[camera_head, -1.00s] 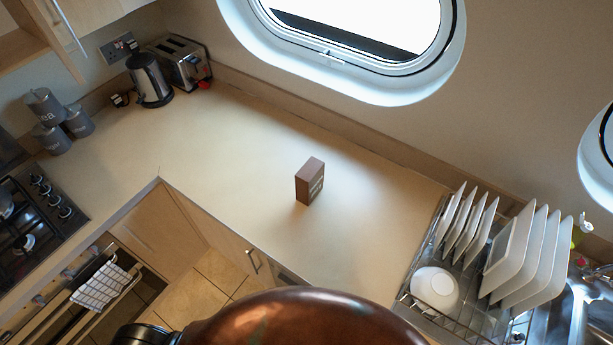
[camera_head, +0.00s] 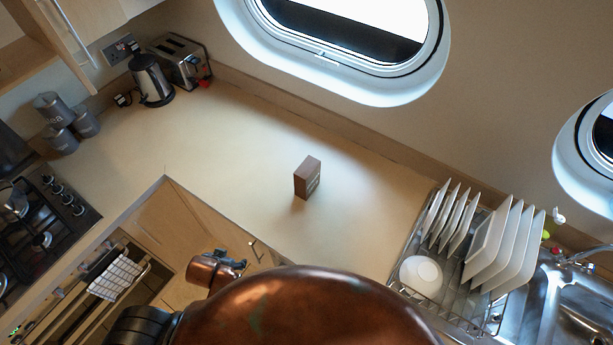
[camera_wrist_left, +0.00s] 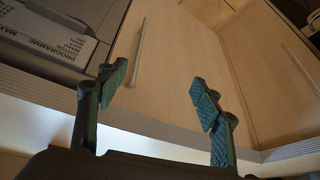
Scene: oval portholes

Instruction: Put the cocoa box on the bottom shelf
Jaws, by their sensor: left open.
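The cocoa box (camera_head: 307,178), a small brown carton with pale lettering on one side, stands upright on the worktop in the head view. Open wooden shelves (camera_head: 32,58) show at the top left; only part of them is in view, and I cannot tell which board is the bottom shelf. My left gripper (camera_wrist_left: 160,90) is open and empty in the left wrist view, facing cupboard fronts below the worktop. In the head view its copper wrist shows in front of the counter, well short of the box. My right gripper is out of view.
The worktop (camera_head: 230,160) around the box is clear. A dish rack with plates and a bowl (camera_head: 421,275) is to the right, beside the sink. A kettle (camera_head: 151,80), toaster (camera_head: 180,62) and grey canisters (camera_head: 60,138) stand at the left, near the hob (camera_head: 40,215).

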